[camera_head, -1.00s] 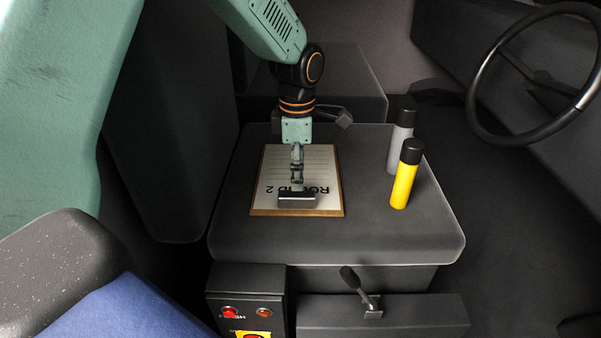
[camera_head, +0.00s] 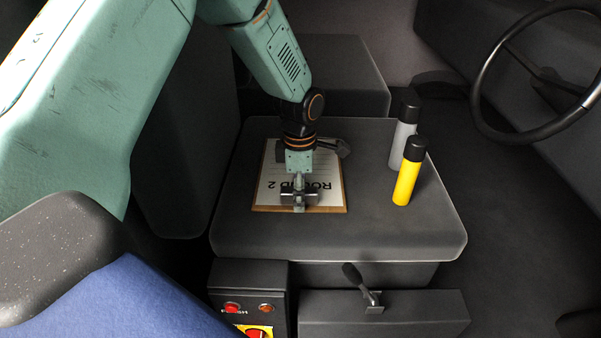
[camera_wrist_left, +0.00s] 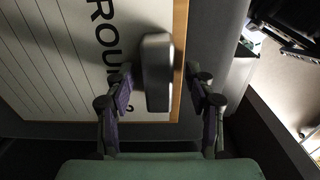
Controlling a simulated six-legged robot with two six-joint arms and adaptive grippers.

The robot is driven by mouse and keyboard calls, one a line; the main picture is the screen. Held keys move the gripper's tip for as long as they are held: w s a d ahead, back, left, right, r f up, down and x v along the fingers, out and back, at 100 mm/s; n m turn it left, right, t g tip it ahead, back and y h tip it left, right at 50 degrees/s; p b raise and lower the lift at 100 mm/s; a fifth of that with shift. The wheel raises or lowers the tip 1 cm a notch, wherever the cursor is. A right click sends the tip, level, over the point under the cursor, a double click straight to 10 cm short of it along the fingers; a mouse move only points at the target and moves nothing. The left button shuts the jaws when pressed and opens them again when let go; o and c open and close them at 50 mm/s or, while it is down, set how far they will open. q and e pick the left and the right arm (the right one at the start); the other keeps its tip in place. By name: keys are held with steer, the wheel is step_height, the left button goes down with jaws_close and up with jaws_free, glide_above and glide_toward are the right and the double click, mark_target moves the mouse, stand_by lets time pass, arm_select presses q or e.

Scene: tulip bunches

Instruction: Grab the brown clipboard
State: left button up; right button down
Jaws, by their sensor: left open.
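The brown clipboard (camera_head: 330,209) lies flat on the dark grey seat, with a white sheet marked "ROUND 2" on it. Its metal clip sits at the near edge and is partly covered by my gripper in the head view. In the left wrist view the clip (camera_wrist_left: 157,72) and the brown board edge (camera_wrist_left: 179,60) show between the fingers. My left gripper (camera_head: 299,198) is over the clip end of the clipboard, fingers pointing at it. It is open, one finger on each side of the clip and board edge in the wrist view (camera_wrist_left: 163,92). Contact cannot be told. My right gripper is not in view.
A yellow can (camera_head: 408,180) with a black cap and a grey can (camera_head: 402,140) stand on the seat (camera_head: 390,235) right of the clipboard. A steering wheel (camera_head: 478,90) is at the right. A control box (camera_head: 248,285) with red buttons and a lever (camera_head: 362,285) are in front.

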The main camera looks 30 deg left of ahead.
arm_select(q)
steer(key=shift+w+f, duration=0.1)
steer(key=shift+w, duration=0.15)
steer(key=shift+s+a, duration=0.2)
steer(key=shift+s, duration=0.2)
steer(key=c, duration=0.4)
steer(key=shift+c, duration=0.9)
steer(key=shift+w+d, duration=0.25)
steer(key=c, duration=0.5)
jaws_close()
steer(key=shift+s+a, duration=0.1)
steer(key=shift+s, duration=0.05)
